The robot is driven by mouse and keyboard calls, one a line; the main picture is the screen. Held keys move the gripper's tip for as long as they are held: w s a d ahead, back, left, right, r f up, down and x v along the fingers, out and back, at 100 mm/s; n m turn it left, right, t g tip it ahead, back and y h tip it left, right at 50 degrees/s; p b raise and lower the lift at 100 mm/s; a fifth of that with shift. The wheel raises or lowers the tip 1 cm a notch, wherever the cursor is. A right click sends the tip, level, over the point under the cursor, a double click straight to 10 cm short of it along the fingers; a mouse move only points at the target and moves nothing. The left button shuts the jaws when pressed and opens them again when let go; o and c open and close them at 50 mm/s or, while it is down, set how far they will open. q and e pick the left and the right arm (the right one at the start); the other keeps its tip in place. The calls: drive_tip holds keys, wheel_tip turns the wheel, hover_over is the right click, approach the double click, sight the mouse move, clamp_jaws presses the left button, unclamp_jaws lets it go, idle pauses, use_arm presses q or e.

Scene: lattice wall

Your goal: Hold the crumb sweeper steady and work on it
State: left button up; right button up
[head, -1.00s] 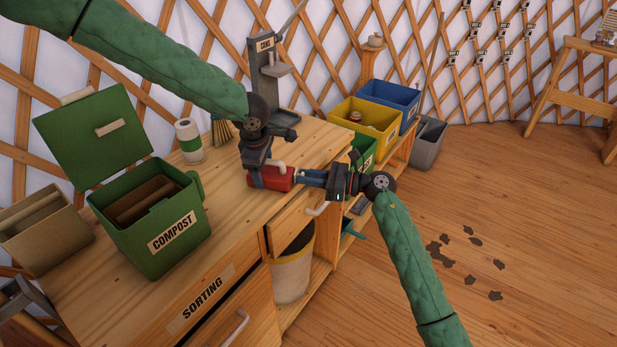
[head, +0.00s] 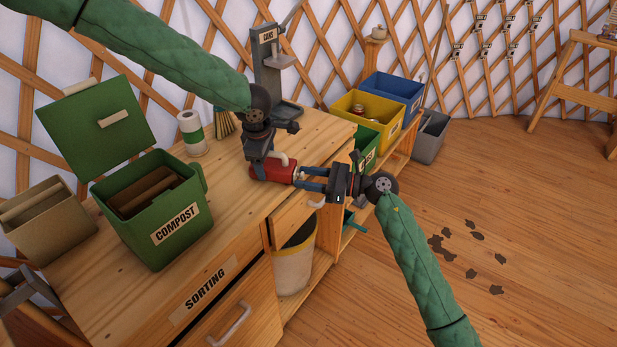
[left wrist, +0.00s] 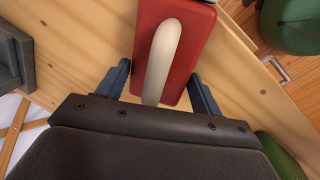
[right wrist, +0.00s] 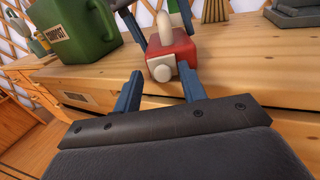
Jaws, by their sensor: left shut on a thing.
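The crumb sweeper (head: 268,172) is a red box with a cream handle, at the front edge of the wooden counter in the head view. My left gripper (head: 264,165) comes down on it from above and is shut on its red body; the left wrist view shows the cream handle (left wrist: 163,60) between the fingers. My right gripper (head: 308,179) is at the sweeper's right end. In the right wrist view its fingers are spread apart, with the sweeper's pale end knob (right wrist: 162,70) ahead between them. I cannot tell whether they touch it.
A green compost bin (head: 158,228) with its lid up stands on the counter (head: 190,270), beside a paper roll (head: 190,133), a brush (head: 223,122) and a can crusher (head: 268,60). Yellow (head: 365,125) and blue (head: 395,97) bins stand behind.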

drive_tip(key=s+d, duration=0.1)
drive_tip(key=d, duration=1.1)
drive_tip(key=shift+s, duration=0.3)
idle(0.4)
use_arm(q)
drive_tip(key=o, duration=1.2)
drive_tip(key=shift+o, duration=0.2)
drive_tip(key=shift+r, duration=0.15)
drive_tip(key=shift+s+r+p, duration=0.2)
drive_tip(key=shift+r+p, duration=0.5)
drive_tip(key=shift+r, duration=0.25)
drive_tip(key=shift+s+r+p, duration=0.15)
drive_tip(key=shift+r+p, duration=0.55)
drive_tip(key=shift+r, duration=0.2)
drive_tip(key=shift+s+r+p, duration=0.2)
drive_tip(key=shift+r+p, duration=0.5)
drive_tip(key=shift+r, duration=0.25)
use_arm(e)
drive_tip(key=shift+r, duration=2.05)
